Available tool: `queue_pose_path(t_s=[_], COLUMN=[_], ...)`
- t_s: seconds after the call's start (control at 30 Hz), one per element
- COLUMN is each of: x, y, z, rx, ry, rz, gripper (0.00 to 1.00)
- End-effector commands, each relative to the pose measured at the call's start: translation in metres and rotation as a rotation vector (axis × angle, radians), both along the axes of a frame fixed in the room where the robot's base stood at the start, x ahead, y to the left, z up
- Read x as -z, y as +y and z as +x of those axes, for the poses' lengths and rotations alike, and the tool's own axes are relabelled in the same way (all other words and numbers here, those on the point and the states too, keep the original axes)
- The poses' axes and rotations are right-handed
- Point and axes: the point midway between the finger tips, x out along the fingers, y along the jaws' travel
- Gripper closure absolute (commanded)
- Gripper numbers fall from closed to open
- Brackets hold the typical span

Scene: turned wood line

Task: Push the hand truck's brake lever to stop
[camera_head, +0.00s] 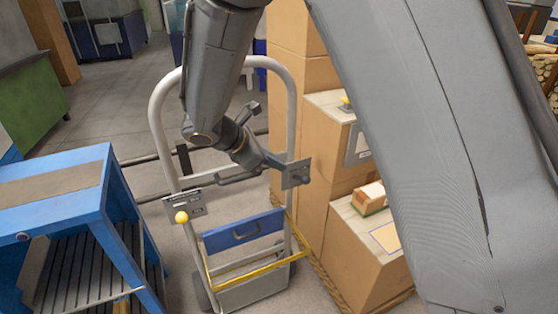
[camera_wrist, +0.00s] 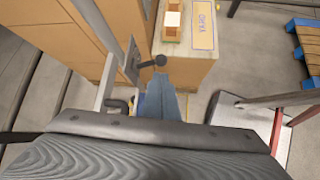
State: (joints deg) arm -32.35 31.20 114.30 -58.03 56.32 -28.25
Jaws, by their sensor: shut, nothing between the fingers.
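The hand truck (camera_head: 157,130) stands upright, with a light grey tubular frame and a blue panel (camera_head: 243,231) low between its posts. A plate on its right post (camera_head: 296,174) sits right by my gripper (camera_head: 274,161). In the wrist view, a short lever with a dark ball knob (camera_wrist: 160,60) sticks out from that post, just beyond the tips of my shut, empty gripper (camera_wrist: 166,78). I cannot tell whether they touch. A yellow knob (camera_head: 181,217) sits by a labelled plate on the left post. Which lever is the brake, and its setting, is unclear.
A blue step stand (camera_head: 60,180) is close on the left. Stacked cardboard boxes (camera_head: 302,110) stand right behind the truck's right post, with a small carton (camera_head: 370,198) on a lower one. Grey floor is open at the back left. A blue pallet (camera_wrist: 306,42) shows in the wrist view.

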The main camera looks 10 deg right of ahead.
Motion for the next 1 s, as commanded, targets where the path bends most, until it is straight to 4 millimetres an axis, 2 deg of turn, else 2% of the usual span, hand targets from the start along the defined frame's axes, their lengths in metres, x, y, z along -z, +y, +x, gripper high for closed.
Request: queue_pose_path(t_s=[0.3, 0.5, 0.7, 1.0], x=[0.044, 0.064, 0.073, 0.074], y=[-0.04, -0.057, -0.063, -0.064], z=[0.02, 0.029, 0.034, 0.035], rx=[0.001, 0.0, -0.001, 0.0], ry=[0.003, 0.002, 0.002, 0.001], rz=[-0.001, 0.0, 0.002, 0.002], gripper=[1.0, 1.0, 1.0, 1.0])
